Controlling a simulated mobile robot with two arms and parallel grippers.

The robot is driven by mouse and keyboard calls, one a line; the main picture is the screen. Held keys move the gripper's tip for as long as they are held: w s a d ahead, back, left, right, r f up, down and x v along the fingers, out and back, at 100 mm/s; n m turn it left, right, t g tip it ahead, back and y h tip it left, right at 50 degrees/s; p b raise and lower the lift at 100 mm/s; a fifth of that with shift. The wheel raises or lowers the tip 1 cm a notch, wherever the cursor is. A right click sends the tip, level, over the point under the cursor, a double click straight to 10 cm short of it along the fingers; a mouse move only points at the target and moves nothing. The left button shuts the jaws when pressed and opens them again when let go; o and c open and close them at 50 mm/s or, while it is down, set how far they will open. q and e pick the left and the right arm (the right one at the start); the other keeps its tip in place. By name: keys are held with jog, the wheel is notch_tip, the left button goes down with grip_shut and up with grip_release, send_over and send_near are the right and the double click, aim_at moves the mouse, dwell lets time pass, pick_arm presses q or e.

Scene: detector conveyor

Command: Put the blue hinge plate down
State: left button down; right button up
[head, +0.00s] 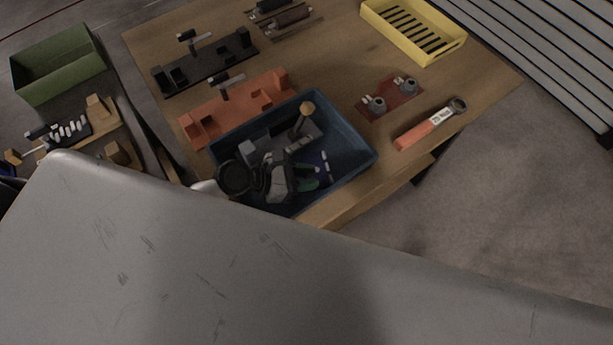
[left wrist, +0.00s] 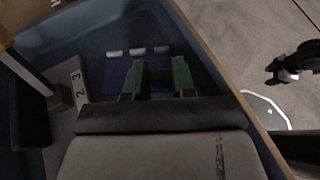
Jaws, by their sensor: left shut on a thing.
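The blue hinge plate (head: 323,173) is inside the blue bin (head: 352,143), near its right side. It is dark blue with several white knuckles along one edge, and it also shows in the left wrist view (left wrist: 117,72). My left gripper (head: 308,178) reaches down into the bin. Its green fingers (left wrist: 158,78) are shut on the plate and hide part of it. I cannot tell whether the plate touches the bin floor. My right gripper does not show clearly in either view.
A grey numbered part (left wrist: 72,100) and a wooden-knobbed lever (head: 306,109) are in the bin beside the gripper. An orange fixture (head: 235,108) stands behind the bin. A torque wrench (head: 430,125) and a red plate (head: 388,103) lie to the right. A yellow crate (head: 440,48) stands farther back.

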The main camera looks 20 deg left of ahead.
pick_arm(q)
jog(key=shift+f, duration=0.2)
jog(key=shift+f, duration=0.15)
jog(key=c, duration=0.9)
grip_release()
